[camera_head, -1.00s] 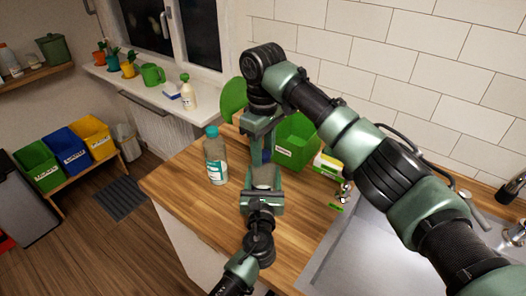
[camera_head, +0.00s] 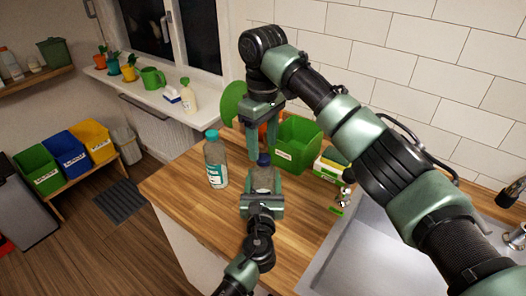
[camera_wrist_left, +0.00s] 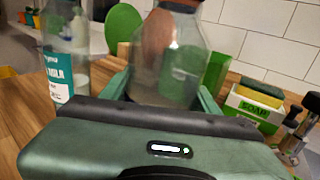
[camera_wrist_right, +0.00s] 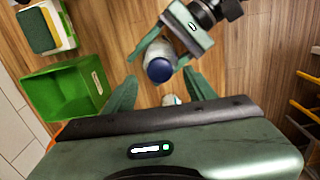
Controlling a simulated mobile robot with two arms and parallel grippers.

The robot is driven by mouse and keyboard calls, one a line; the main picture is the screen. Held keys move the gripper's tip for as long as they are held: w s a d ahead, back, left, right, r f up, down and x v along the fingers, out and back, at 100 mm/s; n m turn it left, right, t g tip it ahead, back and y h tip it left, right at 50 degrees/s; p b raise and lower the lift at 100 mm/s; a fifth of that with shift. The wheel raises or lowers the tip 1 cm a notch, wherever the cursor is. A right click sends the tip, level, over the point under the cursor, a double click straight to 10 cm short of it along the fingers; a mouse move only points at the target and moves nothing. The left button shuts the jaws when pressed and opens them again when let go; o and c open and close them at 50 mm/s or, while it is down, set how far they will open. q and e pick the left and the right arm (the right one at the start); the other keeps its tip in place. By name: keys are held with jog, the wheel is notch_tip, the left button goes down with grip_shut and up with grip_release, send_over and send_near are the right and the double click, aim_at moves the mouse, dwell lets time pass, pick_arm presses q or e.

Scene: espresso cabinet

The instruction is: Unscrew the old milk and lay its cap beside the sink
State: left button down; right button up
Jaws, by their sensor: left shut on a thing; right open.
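A clear bottle (camera_head: 263,180) with greyish contents and a dark blue cap (camera_head: 264,159) stands on the wooden counter. My left gripper (camera_head: 262,200) is shut around its body; the left wrist view shows the bottle (camera_wrist_left: 165,65) between the fingers. The cap (camera_wrist_right: 160,70) sits on the bottle's neck in the right wrist view. My right gripper (camera_head: 265,150) is open and empty, pointing down, just behind and above the cap. A second bottle (camera_head: 215,162) with a teal cap and a MILK label stands to the left. The steel sink (camera_head: 370,245) is at the right.
A green bin (camera_head: 297,148) and a soap box with sponges (camera_head: 329,166) stand at the back of the counter. A round green board (camera_head: 233,100) leans behind. The counter between bottle and sink (camera_head: 295,225) is clear. A tap (camera_head: 512,190) is at the far right.

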aim_at(263, 157)
jog(key=m, duration=0.2)
jog(key=r+m, duration=0.2)
jog(key=m, duration=0.1)
jog(key=shift+m, duration=0.3)
jog(key=m, duration=0.2)
jog(key=r+m, duration=0.1)
jog(key=m, duration=0.4)
jog(key=shift+r, duration=0.3)
jog(key=shift+f, duration=0.15)
notch_tip(263, 157, down, 8)
jog(key=shift+r, duration=0.2)
